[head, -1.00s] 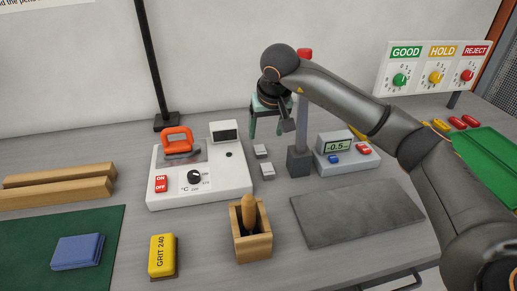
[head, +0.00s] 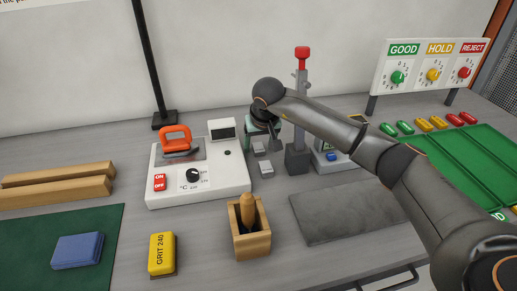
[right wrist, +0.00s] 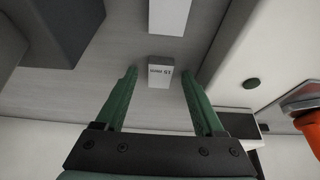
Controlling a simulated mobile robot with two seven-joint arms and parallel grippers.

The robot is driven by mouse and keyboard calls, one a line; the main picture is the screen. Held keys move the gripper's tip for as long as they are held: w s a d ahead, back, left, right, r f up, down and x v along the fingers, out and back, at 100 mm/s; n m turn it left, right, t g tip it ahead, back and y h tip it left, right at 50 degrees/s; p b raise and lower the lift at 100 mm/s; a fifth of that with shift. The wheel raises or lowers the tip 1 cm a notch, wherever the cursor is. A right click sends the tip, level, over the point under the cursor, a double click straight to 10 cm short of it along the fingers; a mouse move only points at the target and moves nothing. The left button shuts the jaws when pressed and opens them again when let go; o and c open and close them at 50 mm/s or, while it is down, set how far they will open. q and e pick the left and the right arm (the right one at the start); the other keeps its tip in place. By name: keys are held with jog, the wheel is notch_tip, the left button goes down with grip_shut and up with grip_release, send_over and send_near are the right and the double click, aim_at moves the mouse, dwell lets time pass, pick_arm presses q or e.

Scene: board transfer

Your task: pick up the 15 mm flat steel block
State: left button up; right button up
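The 15 mm flat steel block (head: 259,148) is a small grey block lying on the table, the farther of two beside the white heater unit. In the right wrist view its "15 mm" label shows on the block (right wrist: 160,73). My right gripper (head: 263,138) is over this block, pointing down. In the right wrist view its green fingers (right wrist: 160,78) are open, one on each side of the block in the picture, with gaps between; their exact height above the table is hard to tell. My left gripper is not in view.
A second steel block (head: 266,167) lies nearer me. The white heater unit (head: 222,181) with an orange-handled iron is close on the left. A gauge stand (head: 298,158) is close on the right. A wooden holder (head: 252,243) and a grey plate (head: 340,217) are in front.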

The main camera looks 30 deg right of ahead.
grip_shut()
dwell(0.3)
jog(key=shift+r, duration=0.2)
